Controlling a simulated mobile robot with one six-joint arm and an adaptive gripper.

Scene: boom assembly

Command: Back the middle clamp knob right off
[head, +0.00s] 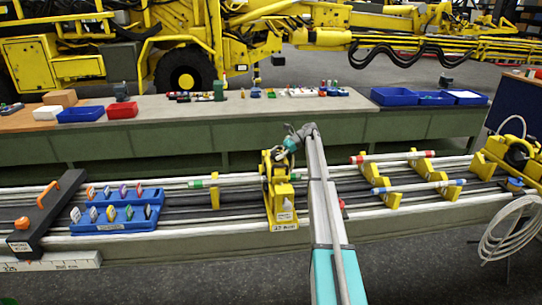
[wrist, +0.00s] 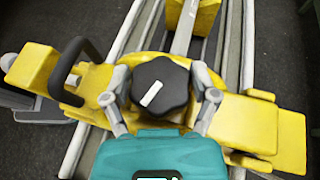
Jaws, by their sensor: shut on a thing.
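The middle clamp (head: 281,190) is a yellow stand on the long rail bench in the head view. In the wrist view its yellow body (wrist: 258,122) spans the picture. Its knob (wrist: 160,85) is black and lobed, with a white mark on top. My gripper (wrist: 162,100) has its two grey fingers on either side of the knob, shut on it. In the head view my gripper (head: 291,142) is at the top of the clamp, and the knob there is hidden or too small to tell.
A black curved handle (wrist: 76,62) stands left of the knob. Blue trays with coloured tags (head: 118,212) lie left on the bench. Yellow cradles (head: 391,199) holding striped rods stand to the right. A worktable (head: 170,134) with bins runs behind.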

